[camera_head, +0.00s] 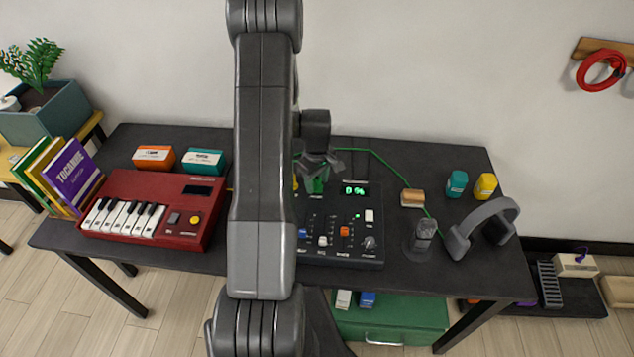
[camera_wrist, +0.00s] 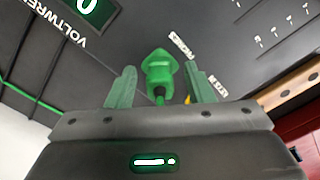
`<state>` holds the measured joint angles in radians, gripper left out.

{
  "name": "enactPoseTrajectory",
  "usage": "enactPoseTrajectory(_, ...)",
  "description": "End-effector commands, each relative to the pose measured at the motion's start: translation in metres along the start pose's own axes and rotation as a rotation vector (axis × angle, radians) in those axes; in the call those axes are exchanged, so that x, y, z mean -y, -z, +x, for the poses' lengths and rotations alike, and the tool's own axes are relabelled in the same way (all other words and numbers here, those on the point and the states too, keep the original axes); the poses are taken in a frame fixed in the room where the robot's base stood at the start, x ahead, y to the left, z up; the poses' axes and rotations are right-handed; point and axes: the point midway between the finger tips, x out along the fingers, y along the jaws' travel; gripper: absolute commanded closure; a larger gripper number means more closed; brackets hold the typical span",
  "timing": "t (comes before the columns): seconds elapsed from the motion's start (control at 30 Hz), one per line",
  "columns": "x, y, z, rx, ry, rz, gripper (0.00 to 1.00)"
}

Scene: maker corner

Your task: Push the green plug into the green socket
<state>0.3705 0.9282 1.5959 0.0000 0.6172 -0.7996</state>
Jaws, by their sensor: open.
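The green socket is not visible; the plug and my arm cover that area. I cannot tell whether the plug touches or sits in it.
A green cable (camera_head: 385,162) runs across the table past a wooden block (camera_head: 412,198) to a microphone (camera_head: 424,232). Headphones (camera_head: 480,228) and two small jars (camera_head: 457,184) stand at the right. A red keyboard (camera_head: 150,205) is at the left. A yellow piece (camera_wrist: 187,99) shows near the right finger.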

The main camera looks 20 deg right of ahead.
Motion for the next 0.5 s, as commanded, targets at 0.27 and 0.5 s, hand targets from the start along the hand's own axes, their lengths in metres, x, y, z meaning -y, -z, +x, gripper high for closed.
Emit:
enactPoseTrajectory(0.27, 0.0000, 0.0000, -0.0002, 0.000, 0.000, 0.000, 0.96)
enactPoseTrajectory(0.5, -0.0001, 0.0000, -0.0004, 0.000, 0.000, 0.000, 1.00)
